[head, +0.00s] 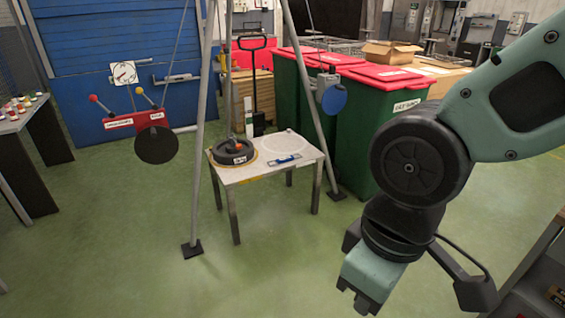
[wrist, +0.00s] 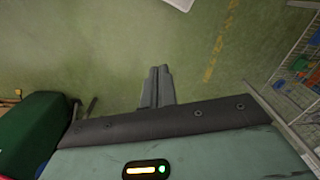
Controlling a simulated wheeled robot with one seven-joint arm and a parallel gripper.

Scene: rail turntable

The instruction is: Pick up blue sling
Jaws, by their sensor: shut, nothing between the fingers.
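No blue sling can be made out for certain. A small flat blue and white piece (head: 284,160) lies on the front right of the small table (head: 245,176). A blue disc (head: 333,98) hangs by the right leg of the tripod frame. I cannot tell whether either is the sling. My gripper (head: 361,299) points down over the green floor, to the right of the table and apart from it. In the wrist view, the two fingers of my gripper (wrist: 157,86) are together and empty, with bare floor beyond them.
A dark round weight (head: 233,152) sits on the table's left. The frame's grey legs (head: 202,125) stand around the table. Green bins with red lids (head: 378,130) stand behind. A dark disc (head: 156,145) hangs at left. The floor in front of the table is clear.

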